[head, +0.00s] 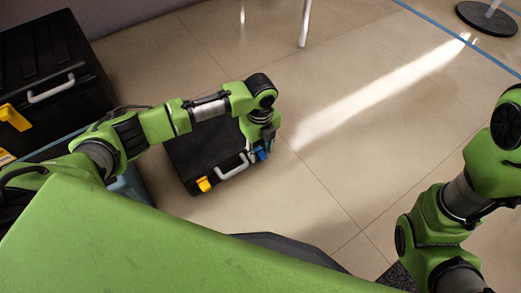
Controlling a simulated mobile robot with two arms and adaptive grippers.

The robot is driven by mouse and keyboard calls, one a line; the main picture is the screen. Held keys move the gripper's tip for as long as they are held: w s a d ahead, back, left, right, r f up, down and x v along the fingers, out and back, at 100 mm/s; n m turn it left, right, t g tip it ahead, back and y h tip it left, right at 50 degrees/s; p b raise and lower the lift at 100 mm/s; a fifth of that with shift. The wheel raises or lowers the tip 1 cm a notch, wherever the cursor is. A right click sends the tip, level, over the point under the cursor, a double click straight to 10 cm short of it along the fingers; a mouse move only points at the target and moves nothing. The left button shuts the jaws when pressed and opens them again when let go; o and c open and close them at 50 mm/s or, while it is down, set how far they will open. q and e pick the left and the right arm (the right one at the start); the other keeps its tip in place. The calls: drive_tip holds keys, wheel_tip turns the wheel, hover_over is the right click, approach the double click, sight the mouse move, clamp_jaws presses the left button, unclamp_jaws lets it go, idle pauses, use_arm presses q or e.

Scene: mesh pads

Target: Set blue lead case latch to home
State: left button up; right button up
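A black case (195,150) lies on the tiled floor, partly covered by my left arm. Its front side has a pale handle (233,168), a yellow latch (204,184) at the left and a blue latch (261,154) at the right. My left gripper (256,148) points down at the case's right front corner, right at the blue latch. The fingertips are small and overlap the latch, so I cannot tell whether they touch or grip it. My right arm shows at the right edge, with its gripper out of the picture.
A larger black case (45,60) with a pale handle and yellow latches (14,117) stands at the far left, by a blue-grey surface. A thin metal leg (305,25) and a round dark base (487,18) stand at the back. The floor right of the case is clear.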

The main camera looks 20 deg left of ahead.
use_arm(q)
clamp_jaws()
drive_tip(key=shift+w+a+r+g+h+p, duration=0.15)
drive_tip(key=shift+a+r+g+h+p, duration=0.15)
drive_tip(key=shift+p, duration=0.45)
drive_tip(key=shift+w+f+h, duration=0.1)
drive_tip(key=shift+f+h, duration=0.05)
drive_tip(key=shift+h, duration=0.15)
unclamp_jaws()
wheel_tip(320, 180, up, 12)
drive_tip(key=w+a, duration=0.1)
drive_tip(key=shift+a, duration=0.15)
